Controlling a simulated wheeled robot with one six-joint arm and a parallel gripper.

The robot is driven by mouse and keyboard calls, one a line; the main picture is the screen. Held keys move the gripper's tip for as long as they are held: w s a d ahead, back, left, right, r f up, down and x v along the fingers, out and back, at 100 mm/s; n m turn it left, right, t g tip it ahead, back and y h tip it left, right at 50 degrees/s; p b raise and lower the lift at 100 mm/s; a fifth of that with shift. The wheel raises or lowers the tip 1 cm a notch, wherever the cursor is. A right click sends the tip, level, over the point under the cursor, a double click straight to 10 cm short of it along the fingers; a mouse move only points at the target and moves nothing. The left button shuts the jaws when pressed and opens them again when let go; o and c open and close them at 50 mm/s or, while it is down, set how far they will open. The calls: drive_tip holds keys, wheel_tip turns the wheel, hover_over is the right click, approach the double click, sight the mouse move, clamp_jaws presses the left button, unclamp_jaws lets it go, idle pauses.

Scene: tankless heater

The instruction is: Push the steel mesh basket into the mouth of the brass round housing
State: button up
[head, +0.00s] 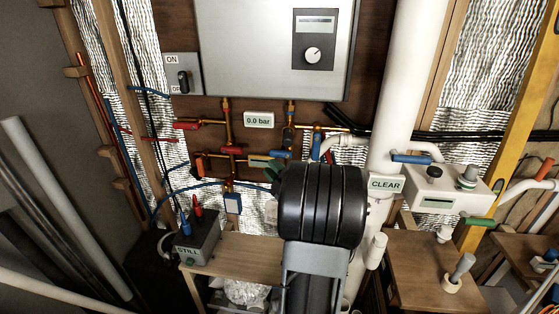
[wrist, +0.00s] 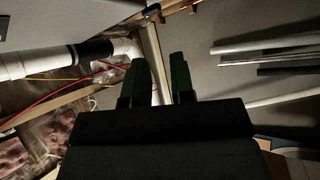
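My gripper (wrist: 161,80) shows two dark green fingers standing apart in the wrist view, with a clear gap and nothing seen between them. In the head view a green fingertip of my gripper (head: 264,163) shows left of my bulky black wrist, in front of the pipework under the heater. Brass pipework (head: 290,112) drops from the heater just above my wrist; I cannot tell surely which fitting is the brass round housing, and its mouth is not clear. I cannot make out the steel mesh basket in either view; my arm hides part of the pipes and bench.
The grey heater box (head: 265,45) hangs above. Red- and blue-handled valves and a "0.0 bar" label (head: 259,120) crowd the pipes. A wooden bench (head: 232,253) carries a grey "STILL" box (head: 195,243). A thick white pipe (head: 397,90) stands right, beside a "CLEAR" label (head: 386,184).

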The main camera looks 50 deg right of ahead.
drive_tip(key=w+a+f+n+g+y, duration=0.1)
drive_tip(key=w+a, duration=0.1)
drive_tip(key=w+a+f+n+g+y, duration=0.1)
drive_tip(key=w+a+n, duration=0.1)
drive_tip(key=w+a+f+n+g+y+b, duration=0.1)
drive_tip(key=a+n+y, duration=0.1)
drive_tip(key=a, duration=0.1)
drive_tip(key=shift+w+f, duration=0.2)
drive_tip(key=shift+w, duration=0.2)
drive_tip(key=shift+c, duration=1.4)
drive_tip(key=w+a+f+n+g, duration=0.2)
drive_tip(key=shift+a+f+n+g, duration=0.2)
drive_tip(key=shift+a+n+g, duration=0.1)
drive_tip(key=shift+n, duration=0.1)
clamp_jaws()
drive_tip(key=n+g+h+b, duration=0.2)
drive_tip(key=n+g+h, duration=0.8)
drive_tip(key=n+h, duration=1)
approach(287, 142)
drive_tip(key=d, duration=0.1)
drive_tip(key=shift+w+p+x, duration=0.2)
drive_tip(key=shift+p+x, duration=0.2)
drive_tip(key=shift+x, duration=2.75)
